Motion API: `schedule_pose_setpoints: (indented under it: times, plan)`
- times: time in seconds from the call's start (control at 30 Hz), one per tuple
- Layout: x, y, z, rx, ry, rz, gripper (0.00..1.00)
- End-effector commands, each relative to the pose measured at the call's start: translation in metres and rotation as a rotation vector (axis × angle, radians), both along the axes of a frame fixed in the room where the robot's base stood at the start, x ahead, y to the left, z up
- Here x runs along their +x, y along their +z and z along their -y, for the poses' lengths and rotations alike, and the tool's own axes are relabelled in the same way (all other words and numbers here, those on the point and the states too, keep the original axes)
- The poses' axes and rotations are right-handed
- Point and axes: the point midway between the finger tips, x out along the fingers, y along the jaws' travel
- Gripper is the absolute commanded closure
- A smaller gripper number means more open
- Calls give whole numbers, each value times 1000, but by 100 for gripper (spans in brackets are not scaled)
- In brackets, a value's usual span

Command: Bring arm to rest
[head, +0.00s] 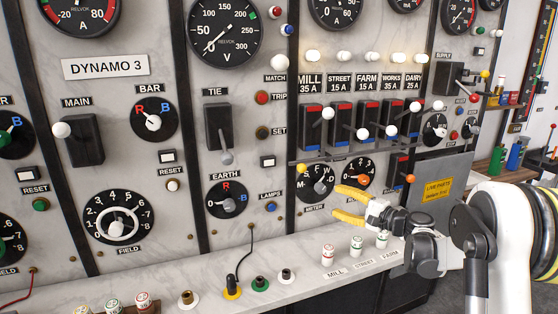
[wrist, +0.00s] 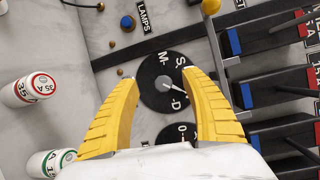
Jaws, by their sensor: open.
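My gripper (head: 349,204) has yellow fingers and is open and empty. In the head view it is in front of the lower right part of the marble switchboard, just below the meter selector dial (head: 316,183). In the wrist view the two yellow fingers (wrist: 166,82) are spread apart, with the black round dial (wrist: 165,98) and its pointer showing between and beyond them. I cannot tell whether the fingertips touch the panel. My white and grey arm reaches in from the right of the head view.
A row of switches with white knobs (head: 362,134) stands above my gripper. White fuse holders (head: 328,256) stand on the ledge (head: 190,275) below. A yellow warning plate (head: 438,190) is on the grey box behind my arm. Plugs and a cable (head: 240,262) are lower left.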

Motion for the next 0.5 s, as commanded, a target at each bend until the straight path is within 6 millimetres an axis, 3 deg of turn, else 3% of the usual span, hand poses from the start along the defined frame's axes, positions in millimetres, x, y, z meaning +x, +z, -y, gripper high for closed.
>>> schedule_pose_setpoints:
  times: [0.03,0.2,0.37,0.5]
  plan:
    - [-15,12,-18,-70,16,-17,45]
    - [-75,33,-59,-338,62,-67,45]
    - [-146,40,-82,-594,108,-96,45]
    - [-215,37,-90,-819,152,-108,45]
